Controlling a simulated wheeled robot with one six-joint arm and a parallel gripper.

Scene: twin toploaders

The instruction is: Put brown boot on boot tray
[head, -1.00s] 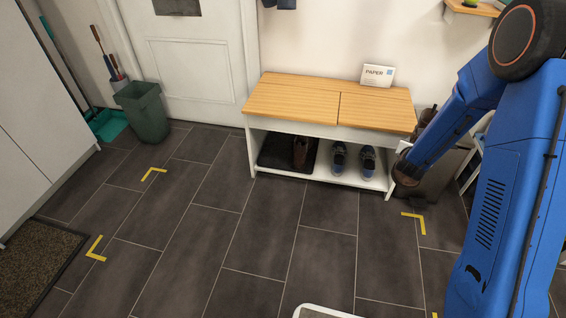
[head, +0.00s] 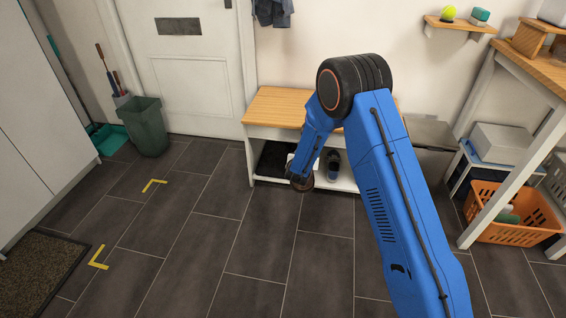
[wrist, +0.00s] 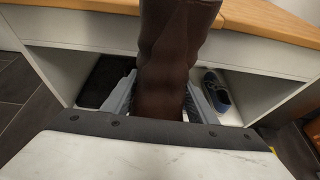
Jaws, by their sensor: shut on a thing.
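My gripper (wrist: 162,94) is shut on a brown boot (wrist: 170,50), with one finger on each side of it in the wrist view. In the head view my gripper is in front of the bench's lower shelf, with a small dark brown part of the boot (head: 302,184) at its end. The boot tray (head: 273,160) is a black tray at the left of the lower shelf; part of it also shows in the wrist view (wrist: 100,84), left of the held boot. The rest of the tray is hidden by my arm and the boot.
The bench (head: 270,107) has a wooden top above the shelf. A blue shoe (head: 333,160) stands on the shelf, right of my gripper. A green bin (head: 146,128) and an orange basket (head: 512,222) stand farther off.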

